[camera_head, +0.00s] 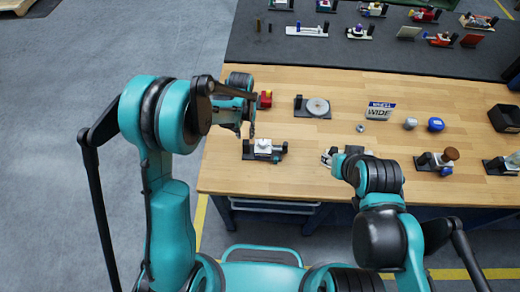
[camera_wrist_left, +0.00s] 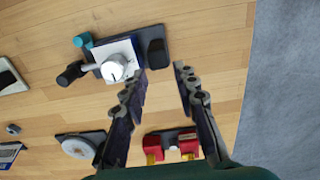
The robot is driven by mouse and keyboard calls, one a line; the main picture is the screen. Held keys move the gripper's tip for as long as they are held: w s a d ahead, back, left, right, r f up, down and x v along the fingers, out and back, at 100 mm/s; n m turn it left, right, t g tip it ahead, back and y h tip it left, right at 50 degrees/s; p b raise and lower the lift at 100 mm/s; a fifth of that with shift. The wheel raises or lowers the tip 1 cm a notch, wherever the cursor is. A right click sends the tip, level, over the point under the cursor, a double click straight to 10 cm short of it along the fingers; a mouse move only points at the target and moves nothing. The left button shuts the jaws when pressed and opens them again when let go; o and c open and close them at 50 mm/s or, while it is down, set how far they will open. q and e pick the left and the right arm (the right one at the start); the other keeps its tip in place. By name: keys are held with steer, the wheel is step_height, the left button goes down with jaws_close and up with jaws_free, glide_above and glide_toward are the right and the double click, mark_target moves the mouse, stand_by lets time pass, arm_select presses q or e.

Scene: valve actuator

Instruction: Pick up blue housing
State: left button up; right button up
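A rounded blue part (camera_head: 436,124), which looks like the blue housing, sits on the wooden table right of the middle in the head view. It does not show in the left wrist view. My left gripper (camera_head: 245,131) is over the left part of the table, far to the left of the blue part. In the left wrist view the left gripper (camera_wrist_left: 160,75) is open, with nothing between its fingers. My right arm (camera_head: 381,176) reaches over the front of the table, in front of and left of the blue part.
A white block assembly (camera_head: 264,150) on a dark base is near my left gripper and also shows in the left wrist view (camera_wrist_left: 117,66).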

mark_target(246, 142)
arm_select(q)
steer(key=f, duration=0.6)
steer(key=shift+s+d, duration=0.1)
steer(key=shift+s, duration=0.25)
steer(key=shift+r, duration=0.1)
steer(key=shift+c, duration=0.3)
jaws_close()
